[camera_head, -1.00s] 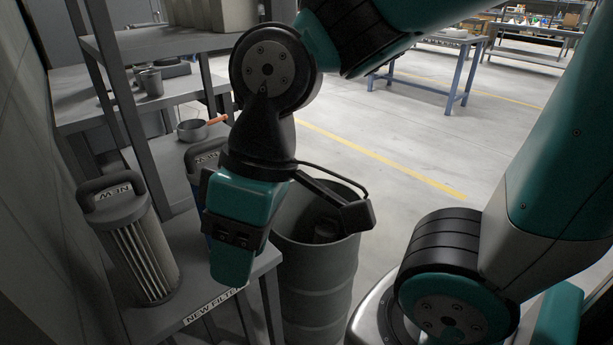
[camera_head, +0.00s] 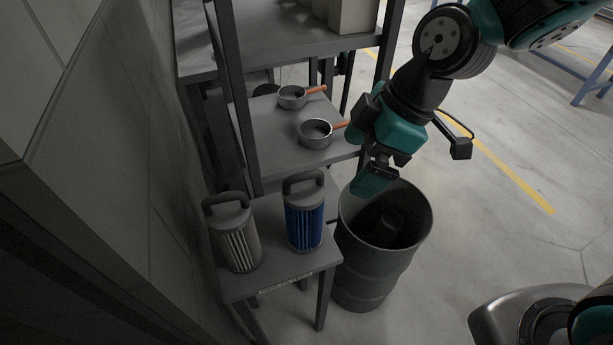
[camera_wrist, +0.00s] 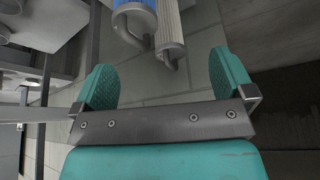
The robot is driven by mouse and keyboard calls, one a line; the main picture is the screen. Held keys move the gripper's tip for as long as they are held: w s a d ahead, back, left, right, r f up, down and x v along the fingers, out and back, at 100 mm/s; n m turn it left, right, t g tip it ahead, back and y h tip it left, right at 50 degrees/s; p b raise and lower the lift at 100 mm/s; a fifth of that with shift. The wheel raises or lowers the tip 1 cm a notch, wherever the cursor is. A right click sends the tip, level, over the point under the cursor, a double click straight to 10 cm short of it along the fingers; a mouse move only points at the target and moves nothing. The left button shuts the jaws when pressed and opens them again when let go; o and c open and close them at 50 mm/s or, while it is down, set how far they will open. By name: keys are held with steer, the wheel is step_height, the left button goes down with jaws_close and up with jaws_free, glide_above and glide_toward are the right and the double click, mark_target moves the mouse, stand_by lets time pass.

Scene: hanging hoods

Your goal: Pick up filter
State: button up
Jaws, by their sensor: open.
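Two canister filters with grey top handles stand upright on a small grey table (camera_head: 277,207). The left filter (camera_head: 237,245) has pale pleats and the right filter (camera_head: 305,222) has blue pleats. My gripper (camera_head: 372,182) is right of the blue filter, near the barrel's rim, open and apart from both filters. In the wrist view the green fingers (camera_wrist: 165,78) are spread with nothing between them. The blue filter (camera_wrist: 141,14) and the pale filter (camera_wrist: 169,28) show beyond the fingers at the top, partly cut off by the frame.
Behind is a shelf with two pans (camera_head: 314,133) with orange handles. A wall (camera_head: 110,150) runs close on the left. Open floor (camera_head: 500,240) lies to the right.

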steer(key=w+a+r+n+p, duration=0.1)
steer(key=w+r+n+p, duration=0.25)
steer(key=p, duration=0.25)
steer(key=n+p, duration=0.2)
steer(key=p, duration=0.1)
glide_toward(307, 178)
steer(key=shift+m, duration=0.25)
steer(key=x, duration=0.6)
steer(key=shift+a+f, duration=0.25)
steer(key=shift+f, duration=0.05)
steer(key=shift+p+x, duration=1.4)
steer(key=shift+x, duration=1.3)
steer(key=shift+d, duration=0.1)
steer(key=c, duration=0.7)
